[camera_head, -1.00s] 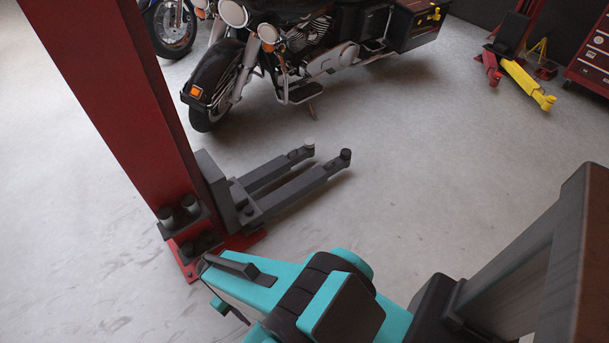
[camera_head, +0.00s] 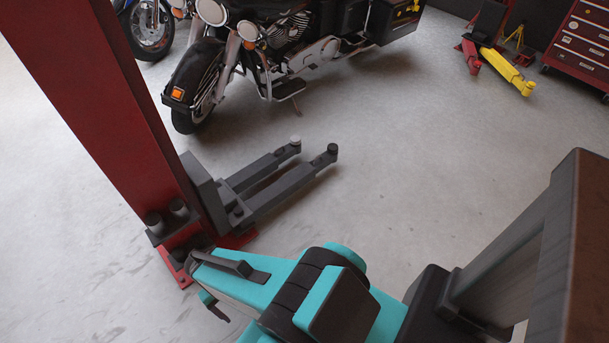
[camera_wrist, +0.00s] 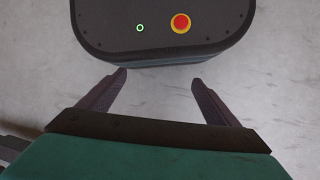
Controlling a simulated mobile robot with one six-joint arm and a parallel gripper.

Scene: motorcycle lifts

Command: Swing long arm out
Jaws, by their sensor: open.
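Two dark grey lift arms reach side by side from the foot of a red post (camera_head: 110,110) in the head view. The nearer arm (camera_head: 285,190) ends in a dark round pad. The farther arm (camera_head: 255,170) ends in a lighter pad. The nearer one looks a little longer, though I cannot be sure. My gripper shows in the wrist view (camera_wrist: 158,82), with its two dark fingers spread and nothing between them. No lift arm shows between or beside the fingers. In the head view my teal arm is in front of the post's foot.
A black motorcycle (camera_head: 300,50) stands behind the lift arms, and part of a blue one (camera_head: 148,30) is at top left. A yellow arm (camera_head: 508,72) and a red tool cabinet (camera_head: 585,40) are at top right. The floor right of the lift arms is clear.

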